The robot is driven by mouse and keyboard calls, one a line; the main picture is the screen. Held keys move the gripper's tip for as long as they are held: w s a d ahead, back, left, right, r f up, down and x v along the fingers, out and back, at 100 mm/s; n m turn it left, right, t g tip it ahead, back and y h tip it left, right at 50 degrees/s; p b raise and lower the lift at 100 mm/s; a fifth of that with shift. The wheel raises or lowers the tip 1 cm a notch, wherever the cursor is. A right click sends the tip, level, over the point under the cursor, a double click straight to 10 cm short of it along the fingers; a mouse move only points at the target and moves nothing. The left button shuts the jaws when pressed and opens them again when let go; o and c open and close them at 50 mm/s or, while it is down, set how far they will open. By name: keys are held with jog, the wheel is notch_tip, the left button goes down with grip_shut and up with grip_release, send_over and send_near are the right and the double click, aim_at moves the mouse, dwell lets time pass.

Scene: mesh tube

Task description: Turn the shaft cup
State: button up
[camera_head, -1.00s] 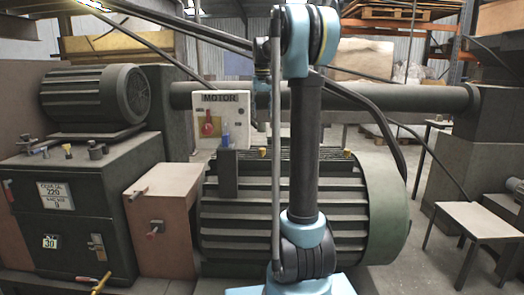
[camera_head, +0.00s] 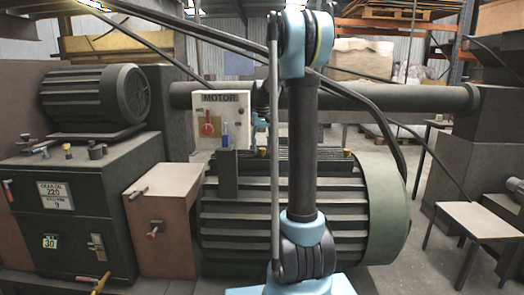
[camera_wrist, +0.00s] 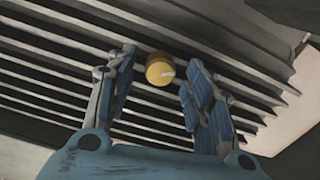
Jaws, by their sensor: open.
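A yellow round cap (camera_wrist: 160,70), which looks like the shaft cup, shows in the wrist view with a dark body behind it and a pale mark on its face. My gripper (camera_wrist: 159,57) is open, with one blue-padded finger on each side of the cap. Gaps show between the cap and both fingers, so it is not gripped. In the head view, a small yellow cap (camera_head: 262,152) sits on top of the large ribbed motor (camera_head: 240,215), and another yellow cap (camera_head: 346,152) is farther right. My gripper is hidden behind my arm there.
A white MOTOR panel (camera_head: 221,120) with a red switch stands close left of my arm. A dark cabinet (camera_head: 75,215) carrying a smaller motor (camera_head: 95,95) is at the left. A thick pipe (camera_head: 410,98) runs behind. A small table (camera_head: 480,220) stands right, with open floor before it.

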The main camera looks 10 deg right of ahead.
jog(key=shift+f, duration=0.7)
jog(key=shift+c, duration=0.4)
jog(key=c, duration=1)
jog(key=shift+o, duration=0.2)
jog(key=m, duration=0.4)
jog(key=o, duration=1)
